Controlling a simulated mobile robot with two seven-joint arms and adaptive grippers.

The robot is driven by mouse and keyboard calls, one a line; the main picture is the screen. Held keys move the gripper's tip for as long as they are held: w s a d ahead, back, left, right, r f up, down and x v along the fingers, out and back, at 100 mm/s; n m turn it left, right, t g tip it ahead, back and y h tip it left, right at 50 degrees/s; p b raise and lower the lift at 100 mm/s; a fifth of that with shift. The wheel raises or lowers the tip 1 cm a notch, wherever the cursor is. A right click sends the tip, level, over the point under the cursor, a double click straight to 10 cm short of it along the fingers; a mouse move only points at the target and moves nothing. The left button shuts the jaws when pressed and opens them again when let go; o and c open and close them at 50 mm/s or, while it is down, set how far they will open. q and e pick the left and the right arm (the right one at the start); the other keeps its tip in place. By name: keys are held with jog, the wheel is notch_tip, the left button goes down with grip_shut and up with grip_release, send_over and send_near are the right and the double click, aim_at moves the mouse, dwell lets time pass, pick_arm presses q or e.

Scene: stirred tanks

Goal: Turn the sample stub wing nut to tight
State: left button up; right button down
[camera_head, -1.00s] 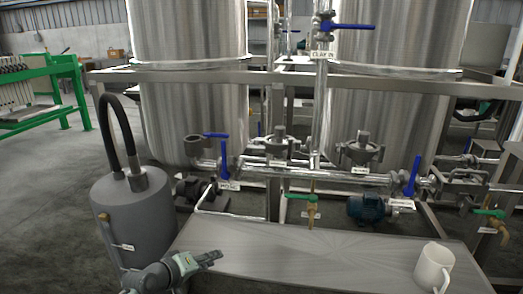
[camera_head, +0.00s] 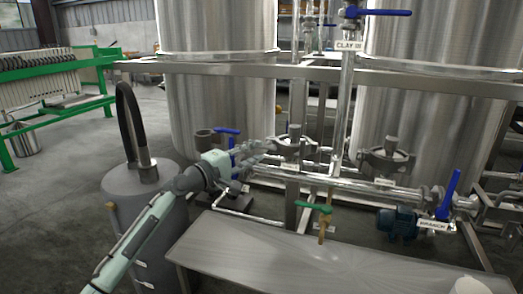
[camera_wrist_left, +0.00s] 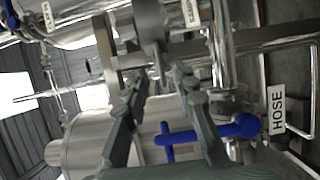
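My left gripper (camera_head: 262,148) reaches in from the left, in front of the left tank, with its fingertips just left of a grey clamp-like fitting (camera_head: 293,144) on the pipework. In the left wrist view my left gripper (camera_wrist_left: 160,74) has its two fingers apart, with nothing held between them. A dark grey rounded part (camera_wrist_left: 150,22) shows just beyond the fingertips; I cannot tell if it is touched. I cannot clearly make out the sample stub wing nut or how tight it is. A similar grey fitting (camera_head: 387,158) sits farther right. My right gripper is out of view.
A blue valve handle (camera_head: 231,135) is close to my left gripper; in the wrist view a blue handle (camera_wrist_left: 210,132) lies by the HOSE label (camera_wrist_left: 278,108). A green-handled brass tap (camera_head: 322,217) hangs below the pipe. A steel bench (camera_head: 290,262) and grey drum (camera_head: 150,205) stand in front.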

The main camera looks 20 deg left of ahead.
aim_at(264, 148)
pick_arm(q)
jog(key=shift+x, duration=1.55)
jog(key=shift+c, duration=0.5)
grip_shut()
